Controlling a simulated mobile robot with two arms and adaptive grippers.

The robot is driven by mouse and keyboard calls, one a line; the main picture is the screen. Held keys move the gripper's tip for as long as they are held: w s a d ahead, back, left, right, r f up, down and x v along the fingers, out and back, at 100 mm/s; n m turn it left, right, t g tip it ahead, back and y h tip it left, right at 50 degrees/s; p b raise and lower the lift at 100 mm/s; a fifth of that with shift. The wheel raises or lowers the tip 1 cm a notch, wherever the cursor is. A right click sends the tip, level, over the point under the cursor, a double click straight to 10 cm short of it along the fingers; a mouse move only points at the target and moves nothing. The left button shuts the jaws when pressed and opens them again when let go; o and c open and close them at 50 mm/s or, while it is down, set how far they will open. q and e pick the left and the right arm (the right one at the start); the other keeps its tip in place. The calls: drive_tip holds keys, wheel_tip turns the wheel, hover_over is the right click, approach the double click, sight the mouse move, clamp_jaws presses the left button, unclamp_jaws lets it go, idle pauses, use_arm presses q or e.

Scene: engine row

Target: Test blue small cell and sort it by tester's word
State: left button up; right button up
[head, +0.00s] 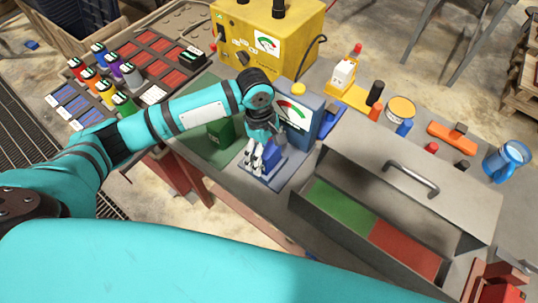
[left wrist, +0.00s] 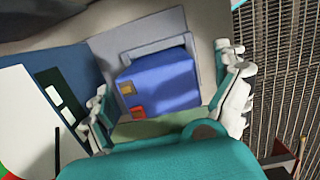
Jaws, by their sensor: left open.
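The blue small cell (left wrist: 165,78) sits on the base plate of the blue tester, against a grey bracket (left wrist: 155,48); gold and red contacts show on it. In the head view the cell (head: 272,152) is partly hidden by my left gripper (head: 262,165). That gripper is open, its fingers on either side of the cell; I cannot tell if they touch it. The blue tester (head: 303,122) has a white dial with red and green areas; its needle is too small to read. A grey metal box has a green compartment (head: 340,206) and a red compartment (head: 403,249).
A yellow machine (head: 267,25) with a dial stands behind. A rack of coloured cells (head: 105,80) is at the left. The grey box's handled lid (head: 395,165) rises behind its compartments. A blue mug (head: 506,161), an orange block (head: 452,137) and small bottles crowd the right.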

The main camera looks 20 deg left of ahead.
use_arm(q)
drive_tip(key=r, duration=0.3)
drive_tip(key=a+r, duration=0.1)
drive_tip(key=r, duration=0.2)
drive_tip(key=r+b, duration=0.1)
drive_tip(key=r, duration=0.2)
drive_tip(key=shift+w+a+r, duration=0.2)
drive_tip(key=shift+w+r, duration=0.05)
